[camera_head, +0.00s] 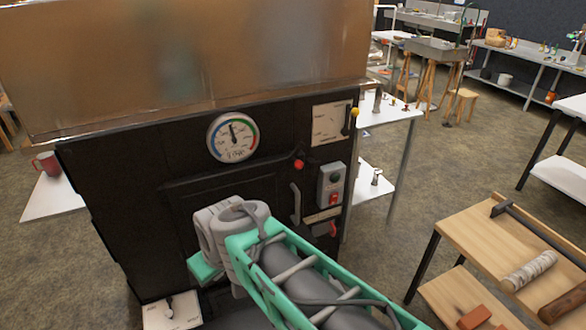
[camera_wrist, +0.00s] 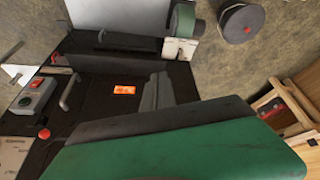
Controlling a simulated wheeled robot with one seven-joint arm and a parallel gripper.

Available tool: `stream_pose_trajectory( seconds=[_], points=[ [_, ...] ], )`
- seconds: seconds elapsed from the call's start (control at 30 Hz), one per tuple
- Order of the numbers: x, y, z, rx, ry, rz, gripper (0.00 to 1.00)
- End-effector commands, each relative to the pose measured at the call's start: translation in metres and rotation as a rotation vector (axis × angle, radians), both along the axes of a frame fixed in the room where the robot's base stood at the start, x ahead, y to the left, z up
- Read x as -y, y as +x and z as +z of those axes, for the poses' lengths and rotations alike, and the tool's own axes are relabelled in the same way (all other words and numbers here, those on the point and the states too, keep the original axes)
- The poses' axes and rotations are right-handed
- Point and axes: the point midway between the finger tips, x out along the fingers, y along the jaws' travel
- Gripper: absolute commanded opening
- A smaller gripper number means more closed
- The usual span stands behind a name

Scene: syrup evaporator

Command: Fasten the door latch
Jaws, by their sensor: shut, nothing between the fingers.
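The black evaporator cabinet (camera_head: 110,190) has a door panel (camera_head: 220,186) on its front, seemingly flush. A red knob (camera_head: 299,164), which looks like the latch end, sits by the door's upper right corner; its lever is hard to make out. The knob also shows at lower left in the wrist view (camera_wrist: 43,133). A grey door handle (camera_head: 295,203) stands below it and shows in the wrist view (camera_wrist: 66,91). My gripper (camera_wrist: 156,91) is shut and empty, in front of the door, apart from knob and handle. In the head view, my wrist hides its fingertips and the lower door.
A round gauge (camera_head: 233,138) and a switch box (camera_head: 330,186) with green and red buttons are on the cabinet front. A wooden bench (camera_head: 510,222) with tools stands at right. White side tables (camera_head: 390,112) stand behind the cabinet. Floor between cabinet and bench is clear.

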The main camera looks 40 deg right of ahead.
Motion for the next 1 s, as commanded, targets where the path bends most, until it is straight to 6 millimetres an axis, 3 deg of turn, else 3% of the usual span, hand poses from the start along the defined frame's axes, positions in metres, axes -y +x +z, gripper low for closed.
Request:
stream_pose_trajectory(
  seconds=[0.03, 0.1, 0.17, 0.2, 0.3, 0.4, 0.5, 0.83, 1.0],
  points=[
    [0.025, 0.029, -0.016, 0.085, -0.034, 0.024, 0.00],
    [0.071, 0.075, -0.020, 0.252, -0.131, 0.087, 0.00],
    [0.121, 0.108, -0.018, 0.395, -0.254, 0.125, 0.00],
    [0.156, 0.124, -0.013, 0.482, -0.351, 0.142, 0.00],
    [0.239, 0.137, 0.002, 0.637, -0.606, 0.146, 0.00],
    [0.295, 0.129, 0.016, 0.708, -0.803, 0.123, 0.00],
    [0.319, 0.123, 0.027, 0.731, -0.899, 0.112, 0.00],
    [0.320, 0.124, 0.030, 0.734, -0.909, 0.113, 0.00],
    [0.329, 0.142, 0.027, 0.732, -0.907, 0.115, 0.00]
  ],
)
